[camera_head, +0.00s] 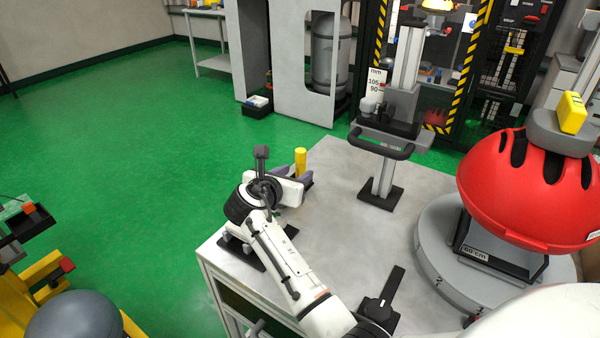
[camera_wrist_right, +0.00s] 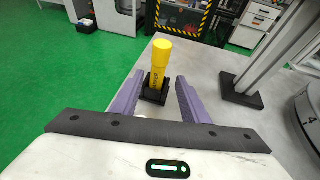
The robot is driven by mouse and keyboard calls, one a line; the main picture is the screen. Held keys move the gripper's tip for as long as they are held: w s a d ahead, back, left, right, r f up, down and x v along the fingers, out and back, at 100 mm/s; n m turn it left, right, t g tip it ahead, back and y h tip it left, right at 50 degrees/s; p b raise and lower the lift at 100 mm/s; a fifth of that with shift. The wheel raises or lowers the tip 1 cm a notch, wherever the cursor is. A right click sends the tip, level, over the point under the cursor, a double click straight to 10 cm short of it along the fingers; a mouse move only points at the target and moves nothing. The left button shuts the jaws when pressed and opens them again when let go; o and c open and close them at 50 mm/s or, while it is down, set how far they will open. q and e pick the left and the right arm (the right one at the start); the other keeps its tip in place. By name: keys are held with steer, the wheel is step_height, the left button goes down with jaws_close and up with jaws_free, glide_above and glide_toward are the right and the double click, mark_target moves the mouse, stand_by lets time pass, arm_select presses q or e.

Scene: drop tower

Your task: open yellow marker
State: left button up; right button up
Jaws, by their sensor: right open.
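The yellow marker (camera_wrist_right: 160,60) stands upright in a small black holder (camera_wrist_right: 154,90) on the grey table. It also shows in the head view (camera_head: 300,160), just beyond my right gripper (camera_head: 300,186). In the right wrist view my right gripper (camera_wrist_right: 172,98) is open, with its purple fingers to the left and right of the marker's lower part and holder. I cannot tell how far the fingertips are from the marker. The marker's lower end is hidden in the holder. My left gripper is not in view.
A red helmet (camera_head: 520,190) sits on a round grey turntable (camera_head: 430,235) at the right. A grey stand (camera_head: 385,180) with a black handle rises at the table's back edge. A black clamp-like part (camera_head: 380,305) lies near the front. The middle table surface (camera_head: 345,235) is clear.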

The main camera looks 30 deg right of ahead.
mark_target(299, 167)
steer(key=x, duration=0.3)
steer(key=b+x, duration=0.1)
steer(key=x, duration=0.1)
steer(key=shift+w+r, duration=0.2)
steer(key=shift+r, duration=0.15)
jaws_close()
step_height(299, 167, up, 10)
steer(key=shift+r+p, duration=0.1)
steer(key=shift+p, duration=1.05)
steer(key=c, duration=0.7)
jaws_free()
jaws_close()
